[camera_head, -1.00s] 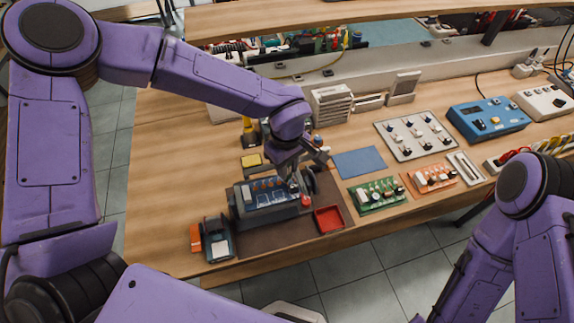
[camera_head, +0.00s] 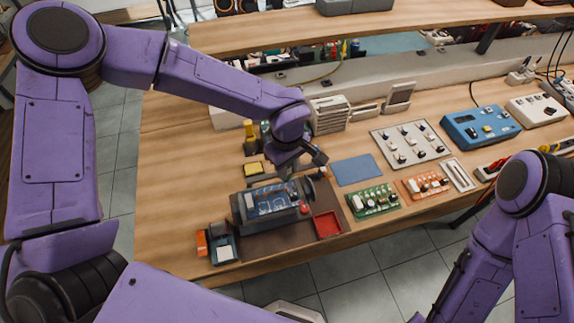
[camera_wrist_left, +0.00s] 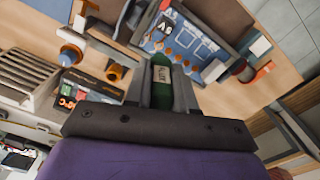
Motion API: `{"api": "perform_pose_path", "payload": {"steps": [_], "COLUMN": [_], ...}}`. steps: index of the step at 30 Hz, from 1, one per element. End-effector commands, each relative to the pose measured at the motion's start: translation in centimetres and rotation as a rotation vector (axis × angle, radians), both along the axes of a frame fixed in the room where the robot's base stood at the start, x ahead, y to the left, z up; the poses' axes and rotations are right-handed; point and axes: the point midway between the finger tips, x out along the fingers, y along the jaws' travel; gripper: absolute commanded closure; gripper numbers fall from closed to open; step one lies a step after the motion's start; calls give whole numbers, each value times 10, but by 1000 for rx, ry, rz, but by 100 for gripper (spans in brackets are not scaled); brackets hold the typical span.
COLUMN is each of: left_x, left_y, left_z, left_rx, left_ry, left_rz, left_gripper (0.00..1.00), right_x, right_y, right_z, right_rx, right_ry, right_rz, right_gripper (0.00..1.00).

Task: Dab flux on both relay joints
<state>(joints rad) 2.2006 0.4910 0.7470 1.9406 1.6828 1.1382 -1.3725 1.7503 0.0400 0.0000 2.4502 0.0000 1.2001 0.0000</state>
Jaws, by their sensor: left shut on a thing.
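My left gripper (camera_head: 289,172) is in the head view behind the right part of an open dark case. In the left wrist view its fingers (camera_wrist_left: 162,60) are shut on a green flux pen (camera_wrist_left: 162,80) with a pale label. The pen's tip is hidden. A blue circuit board (camera_head: 270,201) lies in the dark case (camera_head: 272,223); in the left wrist view the board (camera_wrist_left: 200,48) shows copper-coloured round spots and pale outlines. I cannot tell whether the pen touches it. My right arm shows at the right, but its gripper is out of view.
A red tray (camera_head: 327,224) is right of the case. A dark device with an orange part (camera_head: 222,246) is front left. A yellow sponge (camera_head: 253,170) lies behind. A blue mat (camera_head: 358,169), a green board (camera_head: 374,201) and an orange board (camera_head: 426,184) lie to the right.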

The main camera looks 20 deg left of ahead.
Motion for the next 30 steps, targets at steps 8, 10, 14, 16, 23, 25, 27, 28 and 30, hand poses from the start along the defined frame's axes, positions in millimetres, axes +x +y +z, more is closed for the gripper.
{"api": "perform_pose_path", "payload": {"steps": [8, 10, 14, 16, 23, 25, 27, 28, 30], "left_x": [0, 1, 5, 8, 13, 14, 14, 14, 14], "left_y": [0, -2, -6, -9, -16, -17, -17, -17, -17], "left_z": [-1, -5, -17, -23, -36, -36, -36, -36, -36], "left_rx": [0, -3, -9, -12, -22, -22, -23, -23, -22], "left_ry": [0, 2, 7, 9, 14, 14, 15, 15, 14], "left_rz": [0, 0, 0, 0, 0, 0, 0, 0, 0], "left_gripper": [100, 100, 100, 100, 100, 100, 100, 100, 100], "right_x": [0, 0, 0, 0, 0, 0, 0, 0, 0], "right_y": [0, 0, 0, 0, 0, 0, 0, 0, 0], "right_z": [-1, -2, -5, -7, -10, -10, -10, -10, -10], "right_rx": [0, 0, 0, 0, 0, 0, 0, 0, 0], "right_ry": [0, 0, 0, 0, 0, 0, 0, 0, 0], "right_rz": [0, 0, 0, 0, 0, 0, 0, 0, 0], "right_gripper": [57, 57, 57, 57, 57, 57, 57, 57, 57]}}
